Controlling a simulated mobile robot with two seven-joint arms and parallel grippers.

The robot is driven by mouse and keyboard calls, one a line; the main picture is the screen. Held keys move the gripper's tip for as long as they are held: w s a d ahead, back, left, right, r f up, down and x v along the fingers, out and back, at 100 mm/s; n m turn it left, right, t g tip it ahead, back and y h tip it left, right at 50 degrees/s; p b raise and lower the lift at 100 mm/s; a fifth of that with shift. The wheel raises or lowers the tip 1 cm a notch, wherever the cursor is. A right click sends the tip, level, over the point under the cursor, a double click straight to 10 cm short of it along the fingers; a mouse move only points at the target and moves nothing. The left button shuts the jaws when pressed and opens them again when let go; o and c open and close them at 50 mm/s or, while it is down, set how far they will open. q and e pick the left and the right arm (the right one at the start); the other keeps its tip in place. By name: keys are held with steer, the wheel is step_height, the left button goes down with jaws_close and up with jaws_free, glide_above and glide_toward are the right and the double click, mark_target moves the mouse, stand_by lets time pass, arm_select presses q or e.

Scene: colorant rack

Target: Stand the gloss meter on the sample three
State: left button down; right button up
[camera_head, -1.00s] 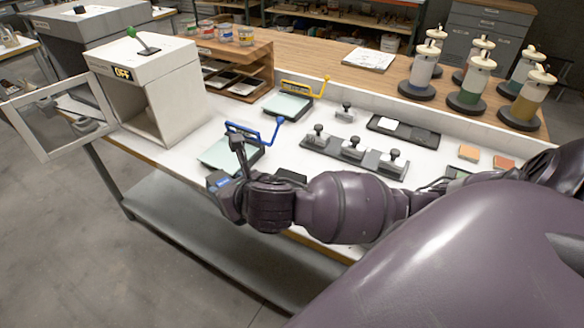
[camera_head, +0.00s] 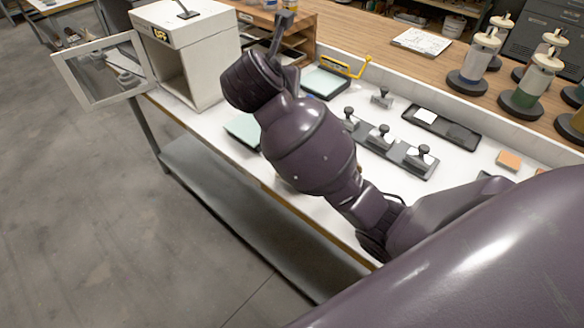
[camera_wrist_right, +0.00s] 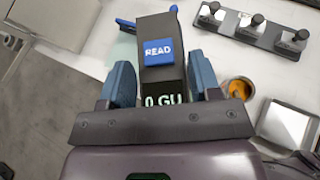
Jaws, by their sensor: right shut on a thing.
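My right gripper (camera_wrist_right: 162,85) is shut on the gloss meter (camera_wrist_right: 158,70), a black block with a blue READ button and a lit "0 GU" readout, held between two blue-grey fingers. In the head view my right arm reaches over the bench, its wrist at the upper middle; the gloss meter cannot be made out there. Which item is sample three cannot be told; no number is readable. My left gripper is not in view.
A white booth (camera_head: 205,60) with an open framed door stands at the left. A rack of knobbed blocks (camera_head: 408,158) and a black tray (camera_head: 452,132) lie on the white bench. Dark-based cylinders (camera_head: 521,101) stand at the right. An orange square (camera_head: 509,161) lies near them.

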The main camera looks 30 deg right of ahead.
steer(key=r+m+g+h, duration=0.1)
steer(key=r+m+g, duration=0.1)
steer(key=shift+s+d+m+h, duration=0.2)
steer(key=shift+s+m+h, duration=0.1)
steer(key=shift+s+h, duration=0.1)
steer(key=shift+s+r+m+g+h+p, duration=0.15)
steer(key=shift+s+m+g+h+p, duration=0.15)
steer(key=shift+m+g, duration=0.25)
steer(key=shift+s+a+r+m+g+h, duration=0.1)
steer(key=shift+s+m+g+h, duration=0.1)
steer(key=shift+s+m+g, duration=0.25)
steer(key=shift+s+a+r+m+g+h, duration=0.1)
steer(key=shift+s+m+g+h, duration=0.15)
steer(key=shift+m+g, duration=0.2)
steer(key=shift+f, duration=0.25)
step_height(320, 180, down, 20)
steer(key=shift+r, duration=0.2)
steer(key=shift+f, duration=0.15)
steer(key=o, duration=1.2)
steer(key=shift+s, duration=0.1)
